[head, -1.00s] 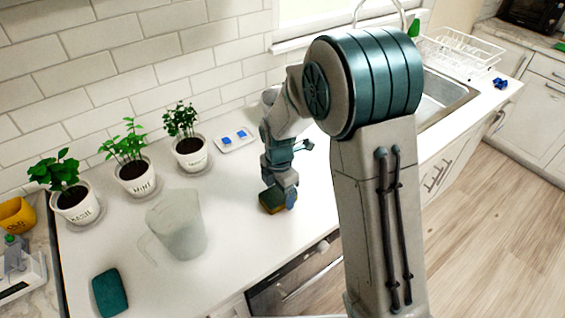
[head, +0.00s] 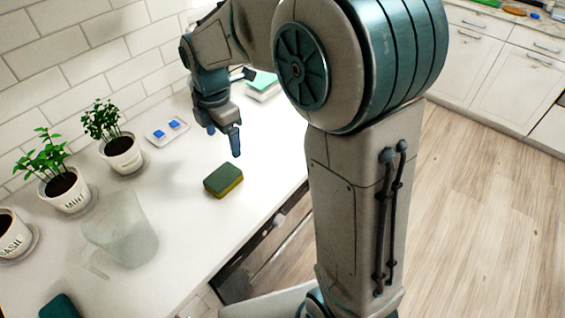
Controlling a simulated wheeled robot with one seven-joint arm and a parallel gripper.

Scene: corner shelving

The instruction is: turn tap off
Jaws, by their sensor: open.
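The tap is not visible now; my arm covers much of the upper middle of the head view. My gripper (head: 223,142) points down over the white counter, with its two fingers apart and nothing between them. A green and yellow sponge (head: 223,180) lies on the counter just below and in front of the fingertips, apart from them.
Potted herbs (head: 122,152) stand along the tiled wall at left. A clear jug (head: 120,232) stands in front of them. A small tray with blue pieces (head: 166,131) lies near the wall. A green-topped white object (head: 262,86) is behind my gripper.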

